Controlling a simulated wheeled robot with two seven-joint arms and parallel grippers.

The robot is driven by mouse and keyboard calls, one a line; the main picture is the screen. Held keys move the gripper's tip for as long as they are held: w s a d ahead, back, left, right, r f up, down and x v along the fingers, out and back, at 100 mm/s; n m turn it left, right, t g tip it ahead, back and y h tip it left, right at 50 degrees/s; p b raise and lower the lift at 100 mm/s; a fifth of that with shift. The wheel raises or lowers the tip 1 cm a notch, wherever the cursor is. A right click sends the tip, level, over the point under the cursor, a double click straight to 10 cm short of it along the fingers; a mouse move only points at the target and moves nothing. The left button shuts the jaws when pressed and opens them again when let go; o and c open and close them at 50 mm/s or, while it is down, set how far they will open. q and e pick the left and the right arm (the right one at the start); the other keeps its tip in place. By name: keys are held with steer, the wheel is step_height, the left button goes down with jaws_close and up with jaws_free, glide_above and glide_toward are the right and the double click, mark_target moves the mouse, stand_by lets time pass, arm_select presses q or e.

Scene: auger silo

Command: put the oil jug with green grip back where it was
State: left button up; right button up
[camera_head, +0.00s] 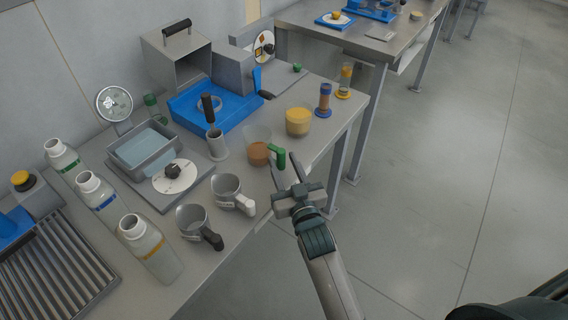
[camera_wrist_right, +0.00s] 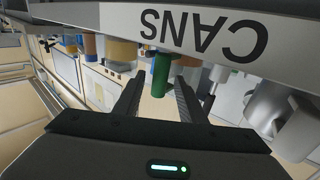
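The oil jug with green grip (camera_head: 258,152) is a clear jug with brown contents. It stands on the table near the front edge, its green grip (camera_head: 278,156) pointing toward the edge. My right gripper (camera_head: 283,162) is open at the grip, its fingertips apart and the grip close to or between them. In the right wrist view the green grip (camera_wrist_right: 161,74) shows between the two spread fingers, ahead of the palm; I see no finger closed on it. My left gripper is not in view.
Two metal jugs, one with a white grip (camera_head: 227,190) and one with a dark grip (camera_head: 194,219), stand left of my right gripper. A yellow tub (camera_head: 298,122) stands behind the oil jug. A strip lettered CANS (camera_wrist_right: 200,30) crosses the wrist view. The floor right of the table is clear.

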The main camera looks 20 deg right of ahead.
steer(key=shift+r, duration=0.15)
